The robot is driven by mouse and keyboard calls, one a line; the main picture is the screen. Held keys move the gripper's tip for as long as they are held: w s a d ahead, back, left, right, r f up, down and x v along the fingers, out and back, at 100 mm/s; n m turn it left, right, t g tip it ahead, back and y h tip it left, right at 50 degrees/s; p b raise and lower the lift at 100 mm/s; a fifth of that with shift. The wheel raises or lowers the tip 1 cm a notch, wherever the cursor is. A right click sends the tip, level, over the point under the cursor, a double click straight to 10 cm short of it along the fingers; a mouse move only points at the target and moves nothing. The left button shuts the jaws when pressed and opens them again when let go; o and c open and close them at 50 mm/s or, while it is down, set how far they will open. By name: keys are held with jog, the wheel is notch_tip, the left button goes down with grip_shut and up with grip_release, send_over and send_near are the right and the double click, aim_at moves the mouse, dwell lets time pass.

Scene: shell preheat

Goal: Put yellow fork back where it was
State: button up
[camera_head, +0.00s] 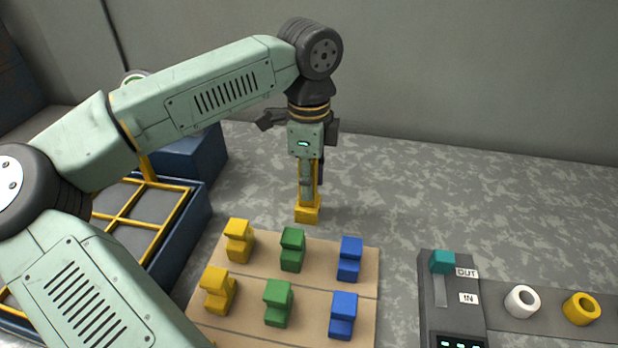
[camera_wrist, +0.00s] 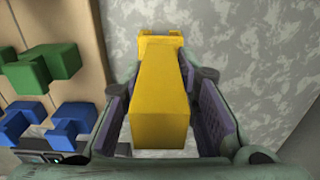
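The yellow fork (camera_head: 307,214) is upright below my gripper (camera_head: 308,182), just behind the tan board (camera_head: 265,262). Its handle reaches up between my fingers, and its wider block end is at the bottom. I cannot tell whether that end touches the table. In the wrist view, the fork (camera_wrist: 160,115) lies between the two dark pads of my gripper (camera_wrist: 165,90), which look closed on its handle. Two yellow stepped blocks (camera_head: 238,241) stand in the board's left column; the fork is to the right of and behind them.
Green (camera_head: 292,249) and blue (camera_head: 350,259) stepped blocks stand on the board. A blue bin with yellow dividers (camera_head: 165,217) is at the left. At the right are a panel with a teal lever (camera_head: 442,262), a white ring (camera_head: 522,301) and a yellow ring (camera_head: 581,309).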

jog(key=o, duration=0.3)
jog(key=shift+o, duration=0.2)
jog(key=shift+r, duration=0.1)
notch_tip(320, 180, up, 12)
jog(key=shift+r+b, duration=0.1)
jog(key=shift+b, duration=0.45)
dwell(1.2)
